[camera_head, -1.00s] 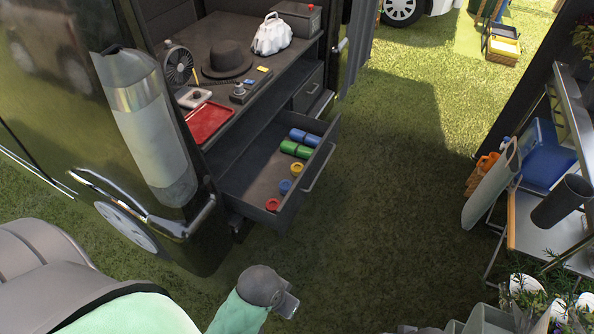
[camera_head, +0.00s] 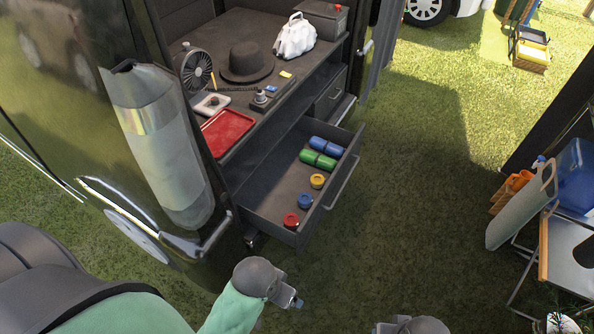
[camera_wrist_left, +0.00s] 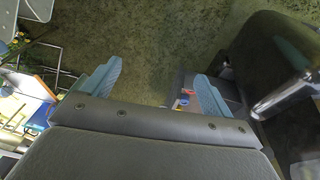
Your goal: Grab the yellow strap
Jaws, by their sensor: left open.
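Small coloured rolls show beside the right finger there; I cannot tell the strap for sure. My right gripper's fingers are not seen.
A red roll (camera_head: 291,220) lies at the drawer's near end. Above the drawer is a worktop with a red tray (camera_head: 226,131), a fan (camera_head: 194,68) and a hat (camera_head: 246,63). Open grass lies right of the drawer. A rack (camera_head: 572,258) stands at the far right.

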